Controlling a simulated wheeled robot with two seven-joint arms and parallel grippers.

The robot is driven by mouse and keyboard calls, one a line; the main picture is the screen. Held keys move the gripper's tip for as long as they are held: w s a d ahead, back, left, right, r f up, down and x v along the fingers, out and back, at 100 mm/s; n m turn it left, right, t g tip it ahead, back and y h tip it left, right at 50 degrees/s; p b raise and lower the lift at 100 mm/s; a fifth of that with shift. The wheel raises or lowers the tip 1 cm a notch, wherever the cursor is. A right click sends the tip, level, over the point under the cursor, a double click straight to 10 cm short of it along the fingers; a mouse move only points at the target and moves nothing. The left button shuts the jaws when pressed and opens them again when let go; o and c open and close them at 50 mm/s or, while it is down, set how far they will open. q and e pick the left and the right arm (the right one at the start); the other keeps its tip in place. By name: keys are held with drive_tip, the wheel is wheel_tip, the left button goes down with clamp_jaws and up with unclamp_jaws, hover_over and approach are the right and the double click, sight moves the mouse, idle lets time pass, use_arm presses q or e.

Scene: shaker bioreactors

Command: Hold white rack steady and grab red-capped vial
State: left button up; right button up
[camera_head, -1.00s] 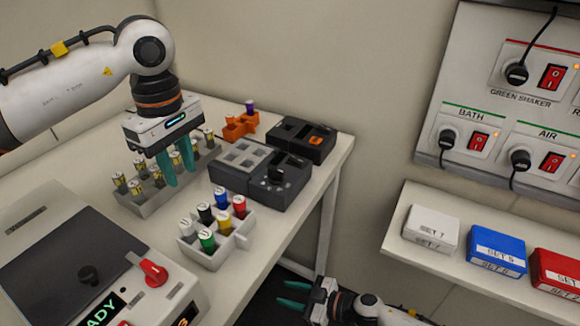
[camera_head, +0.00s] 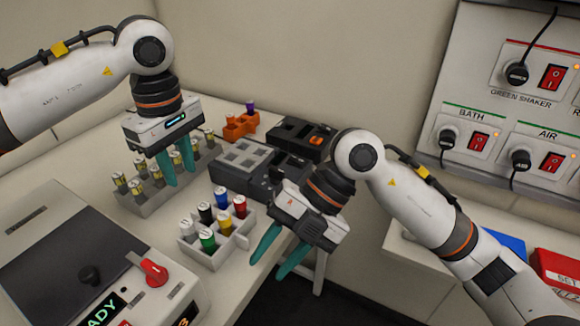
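The white rack (camera_head: 213,259) stands on the table and holds several vials with coloured caps. The red-capped vial (camera_head: 239,207) sits upright at its right back side, close to a yellow-capped one. My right gripper (camera_head: 273,257) is open and empty, fingers pointing down-left, just right of the rack and apart from it. My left gripper (camera_head: 175,168) is in front of a grey rack of yellow-labelled vials (camera_head: 137,188). Its two fingers are slightly apart with nothing seen between them. Part of the grey rack is hidden behind it.
A dark device with a knob (camera_head: 275,176) stands behind the white rack, and an orange rack (camera_head: 240,126) stands further back. A machine with a red knob (camera_head: 154,271) is at front left. The table's right edge runs close under my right gripper.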

sight(193, 212)
use_arm(q)
wheel_tip(193, 212, down, 12)
use_arm(e)
drive_tip(key=w+d+r+m+t+y, duration=0.1)
drive_tip(key=w+r+m, duration=0.1)
drive_tip(key=w+m, duration=0.4)
drive_tip(key=w+d+r+m+t+y, duration=0.1)
drive_tip(key=w+d+r+m, duration=0.1)
drive_tip(key=w+m, duration=0.5)
drive_tip(key=shift+w+d+r+m, duration=0.2)
drive_tip(key=shift+w+r+m, duration=0.1)
drive_tip(key=shift+r+m, duration=0.3)
use_arm(q)
clamp_jaws()
